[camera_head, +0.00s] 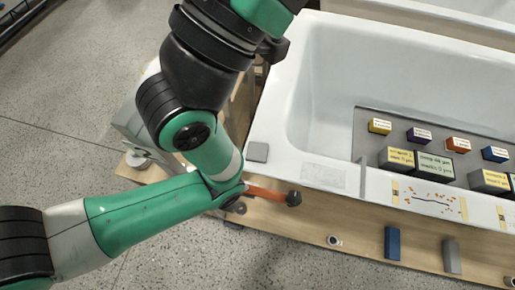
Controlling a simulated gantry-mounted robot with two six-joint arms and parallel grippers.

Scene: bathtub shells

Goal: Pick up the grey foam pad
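A small flat grey square pad (257,152) lies on the white rim at the near left corner of the bathtub shell. It looks like the grey foam pad, though its material cannot be told. A taller grey block (451,256) is on the wooden side board at the lower right. My green and black arm links cover the left and upper middle of the head view, close to the left of the pad. I make out no gripper fingers at either arm, and nothing is seen touching the pad.
The white bathtub shell (320,110) rests in a wooden frame (300,222). A grey tray (366,128) inside holds several labelled blocks. An orange-red tool with a dark end (268,193) sits beside my arm joint. A blue block (392,243) is on the board. Floor (60,100) is clear at left.

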